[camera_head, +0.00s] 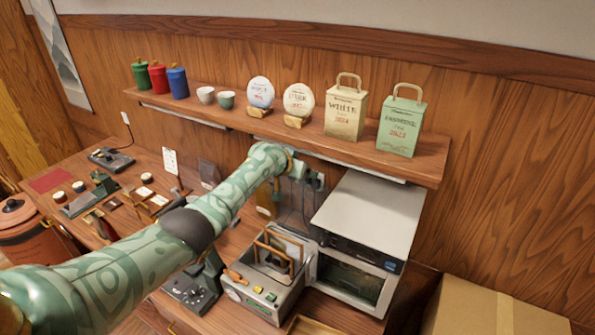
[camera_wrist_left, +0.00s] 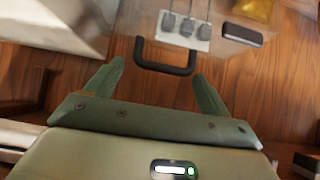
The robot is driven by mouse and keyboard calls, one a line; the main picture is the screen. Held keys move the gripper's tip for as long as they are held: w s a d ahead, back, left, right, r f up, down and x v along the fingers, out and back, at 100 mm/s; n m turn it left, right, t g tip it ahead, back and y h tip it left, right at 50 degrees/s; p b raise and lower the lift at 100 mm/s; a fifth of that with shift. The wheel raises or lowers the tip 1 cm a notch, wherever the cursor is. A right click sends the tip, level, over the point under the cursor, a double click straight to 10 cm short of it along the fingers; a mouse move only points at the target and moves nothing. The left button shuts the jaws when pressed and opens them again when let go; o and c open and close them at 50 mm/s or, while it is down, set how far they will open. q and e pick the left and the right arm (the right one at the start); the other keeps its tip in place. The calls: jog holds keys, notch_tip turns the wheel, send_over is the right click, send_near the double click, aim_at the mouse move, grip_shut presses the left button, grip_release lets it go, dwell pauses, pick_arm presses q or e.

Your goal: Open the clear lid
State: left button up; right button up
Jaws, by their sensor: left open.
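The grey press-like machine (camera_head: 262,290) stands on the counter, with brown bar frames above it. A clear lid is hard to make out; I cannot tell its edges or how far it is open. My left gripper (camera_head: 313,180) is above and behind the machine, beside the steel oven, small and partly turned away. In the left wrist view my left gripper (camera_wrist_left: 158,82) is open and empty. A dark U-shaped handle (camera_wrist_left: 165,70) lies ahead, roughly between its fingertips, with no grip on it. I cannot tell whether the handle belongs to the lid. My right gripper is not in view.
The steel oven (camera_head: 372,212) stands right of the machine. A wall shelf (camera_head: 270,127) with canisters, cups, tea cakes and bags runs above my left arm. Small tools and cups crowd the counter on the left. A cardboard box (camera_head: 490,310) is at lower right.

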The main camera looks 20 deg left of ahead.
pick_arm(q)
jog(key=shift+s+a+r+p, duration=0.2)
jog(key=shift+s+p, duration=0.15)
jog(key=shift+p, duration=0.15)
jog(key=p+v, duration=0.2)
jog(key=v, duration=0.2)
jog(key=shift+s+r, duration=0.1)
jog(key=shift+r, duration=0.1)
jog(key=p+v, duration=0.1)
jog(key=v, duration=1)
jog(key=shift+d, duration=0.15)
